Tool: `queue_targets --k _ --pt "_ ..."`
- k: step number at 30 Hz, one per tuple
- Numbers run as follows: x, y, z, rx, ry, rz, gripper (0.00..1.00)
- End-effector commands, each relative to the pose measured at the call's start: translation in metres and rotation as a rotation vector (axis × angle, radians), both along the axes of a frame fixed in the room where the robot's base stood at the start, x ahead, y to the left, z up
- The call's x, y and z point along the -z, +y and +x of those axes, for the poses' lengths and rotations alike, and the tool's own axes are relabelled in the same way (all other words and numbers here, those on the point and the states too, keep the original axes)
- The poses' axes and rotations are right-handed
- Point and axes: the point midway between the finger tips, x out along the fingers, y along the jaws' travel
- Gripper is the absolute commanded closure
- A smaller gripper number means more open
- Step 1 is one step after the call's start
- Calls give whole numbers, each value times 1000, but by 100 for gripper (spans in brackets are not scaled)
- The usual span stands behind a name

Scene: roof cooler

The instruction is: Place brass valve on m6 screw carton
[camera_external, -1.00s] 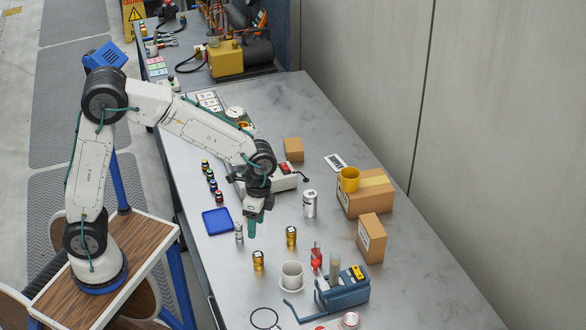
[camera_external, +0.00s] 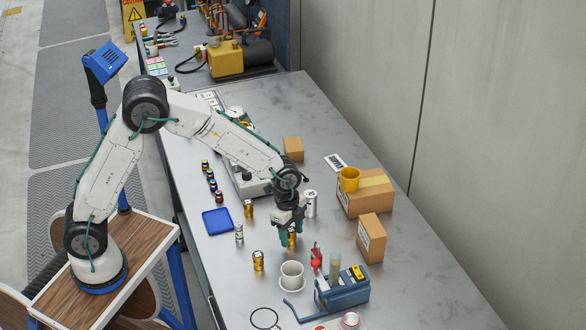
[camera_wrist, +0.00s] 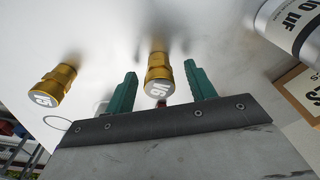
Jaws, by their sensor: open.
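A brass valve (camera_wrist: 159,78) marked V6 stands upright on the bench, between my open green fingers in the wrist view, with a gap on each side. In the external view my gripper (camera_external: 291,238) points down over this valve (camera_external: 292,238), partly hiding it. A second brass valve (camera_wrist: 54,86) stands to the left in the wrist view. Two other brass valves, one nearer (camera_external: 258,261) and one farther (camera_external: 248,208), show in the external view. A brown carton (camera_external: 370,239) stands right of my gripper. I cannot read which carton is the M6 screw one.
Bench at right is clear.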

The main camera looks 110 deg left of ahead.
Motion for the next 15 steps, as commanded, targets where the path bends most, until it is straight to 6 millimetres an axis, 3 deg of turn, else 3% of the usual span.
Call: queue_targets --k 3,9,14,15 --pt "11 -1 1 0 0 0 45" --pt "11 0 1 0 -1 0 48" --pt "11 0 1 0 0 0 92" --pt "11 0 1 0 0 0 97"
